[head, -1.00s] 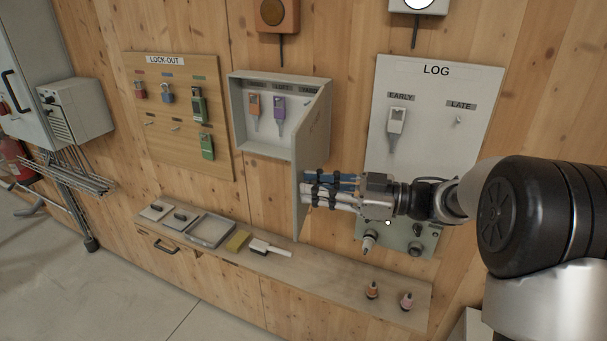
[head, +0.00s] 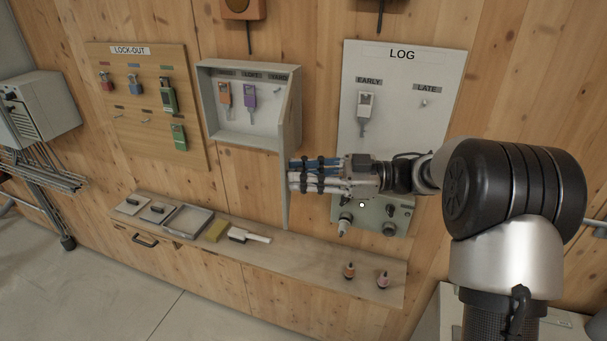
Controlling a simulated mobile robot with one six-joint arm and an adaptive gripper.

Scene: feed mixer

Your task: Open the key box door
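The grey key box (head: 207,100) is on the wooden wall, with an orange key tag (head: 224,94) and a purple key tag (head: 249,96) hanging inside. Its door (head: 288,150) stands open, hinged at the right and swung out from the wall, seen nearly edge-on. My gripper (head: 295,174) points left, with its fingertips at the outer right face of the door near its free edge. Whether they touch it is hard to tell. The finger gap is unclear from this angle.
A LOG board (head: 383,65) hangs right of the box, behind my arm. A LOCK-OUT board (head: 100,130) hangs left. Below runs a shelf (head: 310,258) with a tray (head: 187,221), a yellow sponge (head: 217,230), a brush (head: 250,236) and two small bottles.

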